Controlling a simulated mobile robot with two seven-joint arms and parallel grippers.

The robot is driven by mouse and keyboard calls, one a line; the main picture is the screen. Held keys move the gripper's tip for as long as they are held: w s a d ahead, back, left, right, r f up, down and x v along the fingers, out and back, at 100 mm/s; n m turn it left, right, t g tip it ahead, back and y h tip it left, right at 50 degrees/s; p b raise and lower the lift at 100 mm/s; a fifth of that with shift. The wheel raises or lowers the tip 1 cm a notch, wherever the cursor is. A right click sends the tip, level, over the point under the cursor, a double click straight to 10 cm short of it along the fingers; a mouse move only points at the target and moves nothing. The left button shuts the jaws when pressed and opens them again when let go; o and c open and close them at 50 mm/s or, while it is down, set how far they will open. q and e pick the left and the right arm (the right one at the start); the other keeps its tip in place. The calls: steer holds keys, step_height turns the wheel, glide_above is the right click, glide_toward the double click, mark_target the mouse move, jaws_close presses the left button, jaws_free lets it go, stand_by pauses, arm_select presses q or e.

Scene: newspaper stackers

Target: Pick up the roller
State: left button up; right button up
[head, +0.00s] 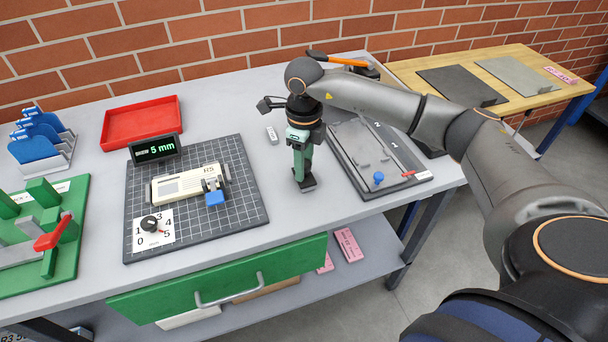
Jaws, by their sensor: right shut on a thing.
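My right gripper (299,140) points straight down over the middle of the grey table. It is shut on an upright green-handled tool with a dark lower end, which I take to be the roller (302,170). The dark end is at or just above the tabletop; I cannot tell if it touches. The jaws partly hide the upper part of the tool. My left gripper is not in view.
The gridded mat (250,205) with a cream device lies left of the gripper. A dark plate (365,150) with a blue knob lies right. An orange-handled tool (347,62) lies behind my wrist. A red tray (142,122) stands at the back left. Bare tabletop surrounds the roller.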

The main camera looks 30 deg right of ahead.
jaws_close()
steer(key=shift+r, duration=0.2)
